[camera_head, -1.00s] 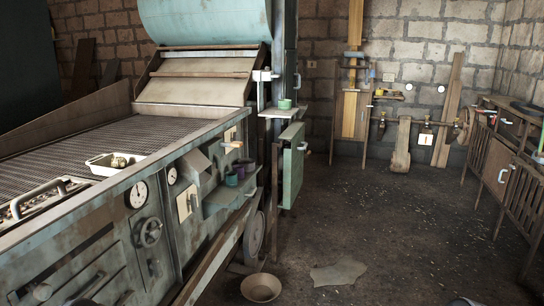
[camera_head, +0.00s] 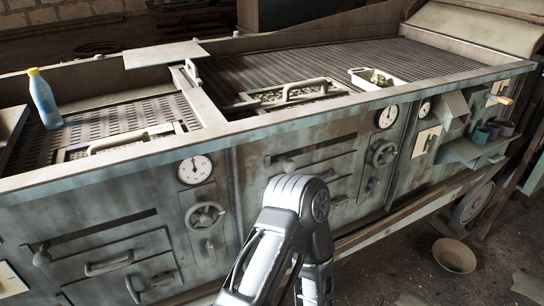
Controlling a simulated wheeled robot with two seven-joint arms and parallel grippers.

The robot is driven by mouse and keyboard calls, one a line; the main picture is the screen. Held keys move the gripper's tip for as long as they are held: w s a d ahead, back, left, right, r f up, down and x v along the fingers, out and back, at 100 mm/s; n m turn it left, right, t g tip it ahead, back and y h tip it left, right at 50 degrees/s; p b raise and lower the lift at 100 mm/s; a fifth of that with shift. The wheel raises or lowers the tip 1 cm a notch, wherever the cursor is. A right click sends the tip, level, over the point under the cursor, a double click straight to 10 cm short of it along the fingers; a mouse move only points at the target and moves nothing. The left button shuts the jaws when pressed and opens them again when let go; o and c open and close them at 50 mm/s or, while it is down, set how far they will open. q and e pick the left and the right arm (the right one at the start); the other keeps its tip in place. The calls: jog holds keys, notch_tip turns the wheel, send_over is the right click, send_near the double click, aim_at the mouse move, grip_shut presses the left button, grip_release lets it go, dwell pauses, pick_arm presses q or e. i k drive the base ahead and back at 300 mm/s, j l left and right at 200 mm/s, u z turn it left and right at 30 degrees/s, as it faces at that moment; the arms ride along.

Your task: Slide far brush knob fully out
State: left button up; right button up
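The machine's long front panel (camera_head: 240,170) carries several knobs and handles. A small rounded knob (camera_head: 289,165) sits at the left end of a dark slot in the middle panel. A similar knob (camera_head: 41,258) sits at the left end of a slot in the left panel. A wooden-tipped handle (camera_head: 501,99) sticks out at the far right end. I cannot tell which of these is the far brush knob. One of my arms rises at the bottom centre in front of the panel, and its gripper does not show. Neither gripper is in view.
Handwheels (camera_head: 205,216) and round gauges (camera_head: 195,169) stand on the panel. On top are a blue bottle (camera_head: 45,99), handled trays (camera_head: 290,94) and a white dish (camera_head: 377,78). A shelf with cups (camera_head: 480,145) juts out right. A bowl (camera_head: 454,255) lies on open floor.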

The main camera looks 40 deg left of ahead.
aim_at(288, 165)
jog(key=u, duration=1.55)
